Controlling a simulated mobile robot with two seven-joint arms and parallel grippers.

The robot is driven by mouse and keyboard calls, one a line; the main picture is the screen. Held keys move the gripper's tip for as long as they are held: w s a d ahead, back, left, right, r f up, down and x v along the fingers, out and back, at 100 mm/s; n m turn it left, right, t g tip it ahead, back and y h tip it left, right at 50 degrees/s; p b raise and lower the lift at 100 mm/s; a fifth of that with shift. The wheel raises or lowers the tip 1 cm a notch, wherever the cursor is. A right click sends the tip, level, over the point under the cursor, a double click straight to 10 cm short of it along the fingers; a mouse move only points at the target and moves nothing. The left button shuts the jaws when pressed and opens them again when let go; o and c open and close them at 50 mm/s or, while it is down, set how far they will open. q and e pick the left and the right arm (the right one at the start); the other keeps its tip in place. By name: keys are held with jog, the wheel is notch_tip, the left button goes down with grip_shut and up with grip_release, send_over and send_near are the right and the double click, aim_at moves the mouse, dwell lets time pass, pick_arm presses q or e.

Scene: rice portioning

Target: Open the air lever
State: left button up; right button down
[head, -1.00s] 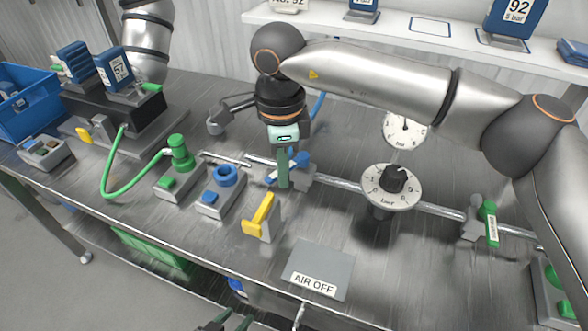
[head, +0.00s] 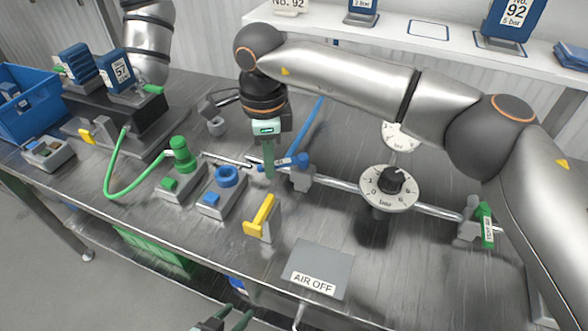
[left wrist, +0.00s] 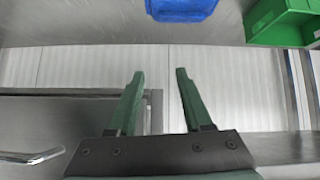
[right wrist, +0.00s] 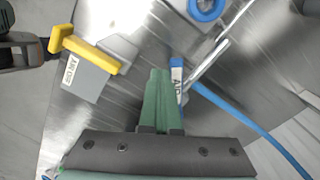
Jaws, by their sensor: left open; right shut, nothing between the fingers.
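The blue air lever (head: 292,161) sits on the metal pipe at mid-table. It also shows in the right wrist view (right wrist: 177,74) with an "AIR" label partly hidden by my fingers. My right gripper (head: 269,170) is shut and empty, pointing down at the lever's left end. In the right wrist view its closed green fingertips (right wrist: 160,72) are right beside the lever; I cannot tell whether they touch. My left gripper (head: 225,322) is open and empty below the front table edge; its spread fingers show in the left wrist view (left wrist: 158,80).
A yellow handle (head: 259,215) on a grey block and an "AIR OFF" plate (head: 317,270) are in front. A round dial (head: 390,188) and a green lever (head: 487,225) stand along the pipe to the right. A blue-ringed block (head: 222,190) is left. A blue hose (head: 306,125) runs behind.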

jog(key=shift+w+a, duration=0.25)
jog(key=shift+w, duration=0.1)
jog(key=shift+w+a+r+p, duration=0.1)
jog(key=shift+w+a+p, duration=0.2)
jog(key=shift+w+p, duration=0.35)
jog(key=shift+w+a, duration=0.15)
jog(key=shift+w, duration=0.2)
jog(key=shift+w, duration=0.1)
notch_tip(320, 180, up, 7)
jog(key=p, duration=0.6)
jog(key=shift+w+a, duration=0.2)
jog(key=shift+a, duration=0.05)
